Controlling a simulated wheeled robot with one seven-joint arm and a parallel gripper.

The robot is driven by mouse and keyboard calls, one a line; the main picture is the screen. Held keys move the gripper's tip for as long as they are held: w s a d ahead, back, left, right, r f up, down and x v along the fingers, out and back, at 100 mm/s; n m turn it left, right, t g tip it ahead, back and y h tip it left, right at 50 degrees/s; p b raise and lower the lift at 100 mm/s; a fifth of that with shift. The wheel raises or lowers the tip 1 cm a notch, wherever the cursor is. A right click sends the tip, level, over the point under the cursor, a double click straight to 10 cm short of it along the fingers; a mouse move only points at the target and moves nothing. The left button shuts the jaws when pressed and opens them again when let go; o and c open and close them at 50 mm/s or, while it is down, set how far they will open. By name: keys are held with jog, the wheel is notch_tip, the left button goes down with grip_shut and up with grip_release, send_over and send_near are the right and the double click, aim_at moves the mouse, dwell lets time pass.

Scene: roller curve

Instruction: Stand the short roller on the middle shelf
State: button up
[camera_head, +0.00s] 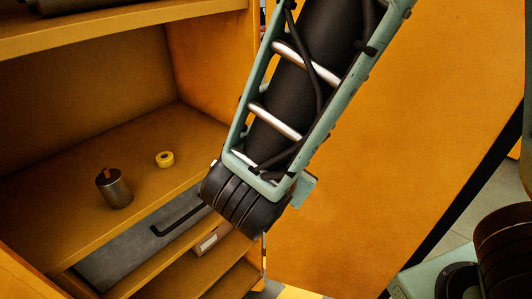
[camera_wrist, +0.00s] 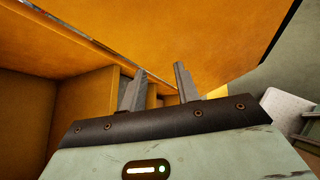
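A short grey metal roller (camera_head: 114,188) with a small orange-brown stub on top stands upright on a broad shelf (camera_head: 75,232) of the yellow cabinet in the head view. This shelf lies between a higher shelf (camera_head: 130,25) and lower ones. My gripper (camera_wrist: 160,70) shows in the wrist view with its two grey fingers apart and nothing between them. It points toward yellow cabinet panels, and the roller is not visible there. In the head view my forearm and wrist are right of the roller, clear of it, and hide the fingers.
A small yellow ring (camera_head: 165,159) lies on the same shelf, right of and behind the roller. A dark handle (camera_head: 178,221) and a small pale-fronted box (camera_head: 208,241) show below the shelf. A large yellow panel (camera_head: 400,130) stands to the right of my arm.

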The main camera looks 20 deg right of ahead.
jog(key=s+d+m+g, duration=0.4)
jog(key=s+m+g, duration=0.1)
jog(key=s+m, duration=0.1)
jog(key=s+a+m+g+y, duration=0.4)
jog(key=s+m+y, duration=0.3)
jog(key=m, duration=0.3)
jog(key=shift+s+a+r+m, duration=0.35)
jog(key=shift+s+a+m, duration=0.1)
jog(key=shift+a, duration=0.45)
